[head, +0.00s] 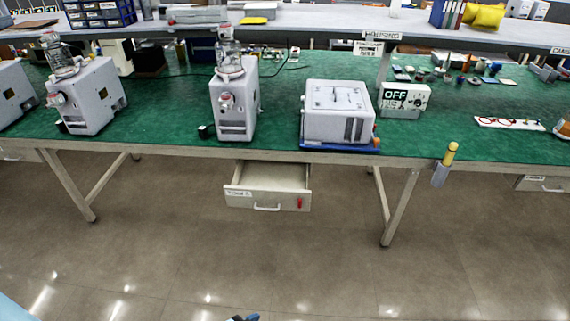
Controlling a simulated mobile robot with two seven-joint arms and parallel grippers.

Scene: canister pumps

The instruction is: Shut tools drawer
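The tools drawer (268,198) hangs under the green-topped bench in the middle of the head view. It is pulled out, and its open top and part of its inside show. Its front has a pale label at the left, a white handle (267,208) in the middle and a small red item at the right. A small dark and blue tip (243,318) at the bottom edge looks like part of my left gripper; its fingers are cut off by the frame. It is well below and apart from the drawer. My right gripper is not in view.
A yellow-handled tool (446,165) hangs at the front edge. Bench legs (400,208) flank the drawer. The floor before it is clear.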

